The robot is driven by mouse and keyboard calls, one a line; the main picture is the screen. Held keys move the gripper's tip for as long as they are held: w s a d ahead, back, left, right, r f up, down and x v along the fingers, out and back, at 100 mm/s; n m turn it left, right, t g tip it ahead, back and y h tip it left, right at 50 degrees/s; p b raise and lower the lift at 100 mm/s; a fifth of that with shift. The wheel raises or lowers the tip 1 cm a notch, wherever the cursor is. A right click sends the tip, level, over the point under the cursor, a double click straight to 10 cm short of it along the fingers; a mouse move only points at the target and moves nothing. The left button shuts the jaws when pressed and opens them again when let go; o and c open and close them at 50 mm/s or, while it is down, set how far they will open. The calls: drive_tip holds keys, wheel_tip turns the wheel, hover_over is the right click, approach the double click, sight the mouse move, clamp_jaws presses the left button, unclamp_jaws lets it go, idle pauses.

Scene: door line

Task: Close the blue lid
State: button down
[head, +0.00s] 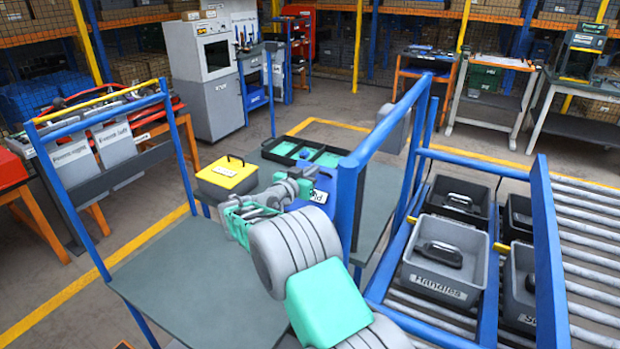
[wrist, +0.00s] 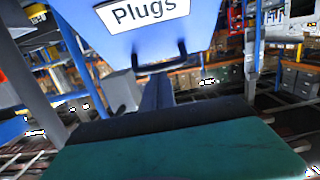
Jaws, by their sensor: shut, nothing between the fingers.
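The blue lid (head: 325,183) carries a white "Plugs" label and stands raised and tilted behind my arm in the head view. In the wrist view the blue lid (wrist: 205,28) fills the top middle, with a black handle at its lower edge. My gripper (head: 298,180) is in front of the lid, shut and empty. In the wrist view its fingers (wrist: 157,85) point at the handle; whether they touch it I cannot tell. The box under the lid is mostly hidden by my arm.
A box with a closed yellow lid (head: 228,172) stands to the left on the grey bench. A black tray with green compartments (head: 285,150) lies behind. A blue frame post (head: 348,210) rises close to the right of my arm. Grey bins (head: 440,268) stand on the roller line.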

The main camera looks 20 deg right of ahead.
sight(322, 169)
drive_tip(key=w+d+f+b, duration=0.1)
drive_tip(key=b, duration=0.2)
drive_tip(key=w+d+f+b, duration=0.1)
drive_tip(key=d+b, duration=0.1)
drive_tip(key=shift+w+d+f+b, duration=0.2)
drive_tip(key=shift+f+b, duration=0.1)
drive_tip(key=shift+b, duration=0.1)
drive_tip(key=shift+w+d+f+b, duration=0.3)
drive_tip(key=shift+w+d+b, duration=0.25)
drive_tip(key=shift+b, duration=0.4)
